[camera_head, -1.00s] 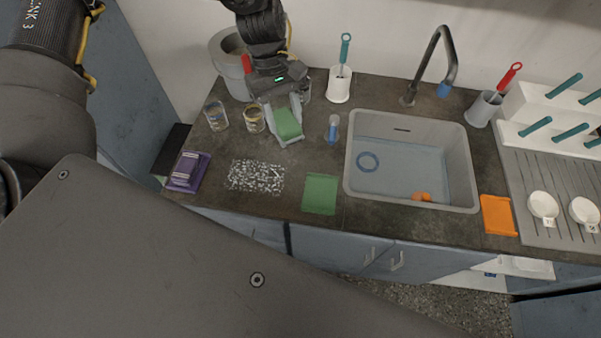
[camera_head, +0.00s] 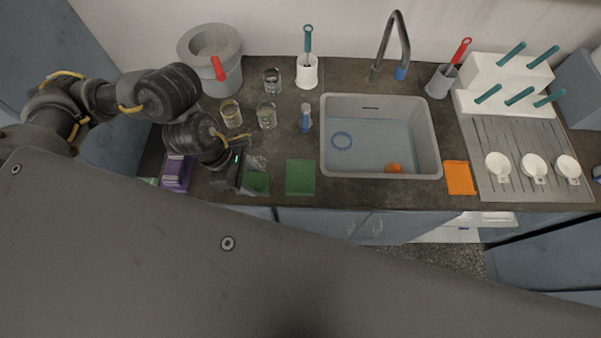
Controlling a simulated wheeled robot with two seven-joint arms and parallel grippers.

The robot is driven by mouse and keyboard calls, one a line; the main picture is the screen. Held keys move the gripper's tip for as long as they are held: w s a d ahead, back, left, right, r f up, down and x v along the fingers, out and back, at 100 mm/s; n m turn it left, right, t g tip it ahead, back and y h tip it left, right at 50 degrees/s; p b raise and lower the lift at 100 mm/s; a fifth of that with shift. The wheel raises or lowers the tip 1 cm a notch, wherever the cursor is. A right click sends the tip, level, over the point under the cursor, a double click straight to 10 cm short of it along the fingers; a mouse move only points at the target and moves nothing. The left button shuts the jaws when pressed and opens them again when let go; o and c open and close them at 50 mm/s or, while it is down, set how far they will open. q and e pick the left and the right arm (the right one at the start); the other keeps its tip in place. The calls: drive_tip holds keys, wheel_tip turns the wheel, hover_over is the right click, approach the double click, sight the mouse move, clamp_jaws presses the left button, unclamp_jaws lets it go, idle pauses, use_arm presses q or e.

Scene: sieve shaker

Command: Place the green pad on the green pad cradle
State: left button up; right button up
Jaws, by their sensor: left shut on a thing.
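My left gripper (camera_head: 242,172) is at the front left of the counter, its arm coming in from the left. The gripper hides part of the pad. My right gripper is not in view.
A purple pad stack (camera_head: 176,172) lies left of the gripper. Glass jars (camera_head: 267,115) and a blue-capped bottle (camera_head: 306,118) stand behind. The sink (camera_head: 432,150) is to the right, with an orange flat piece (camera_head: 460,177) beyond. A grey bin (camera_head: 212,60) stands at the back left.

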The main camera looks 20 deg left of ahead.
use_arm(q)
drive_tip(key=shift+s, duration=0.15)
drive_tip(key=shift+f+n, duration=0.1)
drive_tip(key=shift+n, duration=0.2)
drive_tip(key=w+d+f+b, duration=0.2)
drive_tip(key=w+f, duration=0.1)
drive_tip(key=w+d+f+b, duration=0.1)
drive_tip(key=w+d+f, duration=0.2)
drive_tip(key=w, duration=0.1)
drive_tip(key=w+d+f+b, duration=0.2)
drive_tip(key=w+d+f, duration=0.1)
drive_tip(key=shift+w+d+b, duration=0.15)
drive_tip(key=shift+w+b, duration=0.15)
drive_tip(key=shift+b, duration=0.05)
drive_tip(key=shift+w+d+f, duration=0.1)
drive_tip(key=shift+f, duration=0.85)
drive_tip(key=shift+w+d+f, duration=0.1)
drive_tip(key=shift+f, duration=0.8)
